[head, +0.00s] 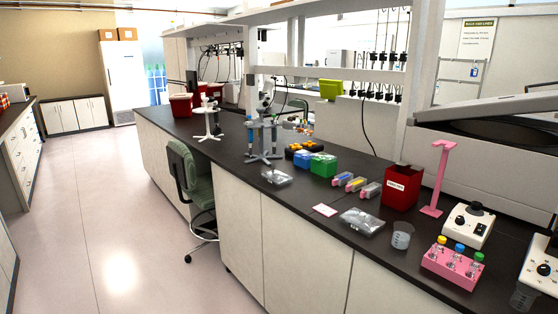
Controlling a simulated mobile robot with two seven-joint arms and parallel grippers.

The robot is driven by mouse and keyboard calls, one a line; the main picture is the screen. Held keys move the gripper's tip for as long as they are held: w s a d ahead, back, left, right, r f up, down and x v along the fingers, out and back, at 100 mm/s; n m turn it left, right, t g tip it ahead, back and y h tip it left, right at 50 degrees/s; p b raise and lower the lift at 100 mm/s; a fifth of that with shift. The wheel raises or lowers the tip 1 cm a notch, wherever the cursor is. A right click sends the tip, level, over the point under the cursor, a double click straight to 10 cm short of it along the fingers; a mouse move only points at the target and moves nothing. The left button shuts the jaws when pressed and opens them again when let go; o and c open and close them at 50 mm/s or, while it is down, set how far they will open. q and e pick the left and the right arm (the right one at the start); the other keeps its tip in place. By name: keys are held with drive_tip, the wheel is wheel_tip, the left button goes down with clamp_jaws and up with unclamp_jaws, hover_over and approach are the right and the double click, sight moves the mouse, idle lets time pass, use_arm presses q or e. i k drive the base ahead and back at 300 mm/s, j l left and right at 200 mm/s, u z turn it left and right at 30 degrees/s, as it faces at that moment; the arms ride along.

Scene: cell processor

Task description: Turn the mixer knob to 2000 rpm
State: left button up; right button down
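A small white device (467,228) with a black top and a dark dial on its front stands on the dark bench at the right; it looks like a mixer. A second white device (540,275) with dark knobs is cut off by the right edge, so it could also be the mixer. The dial markings are too small to read, so I cannot tell any rpm setting. Neither of my grippers is in view.
A pink rack (452,270) with colour-capped bottles stands in front of the first device. A pink stand (435,185), a red bin (402,188) and a clear beaker (402,236) are to its left. A green chair (195,190) stands by the bench; the floor at left is clear.

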sight(459, 221)
drive_tip(key=z, duration=1.25)
drive_tip(key=i+j+z, duration=0.35)
drive_tip(key=j, duration=0.2)
drive_tip(key=i, duration=0.05)
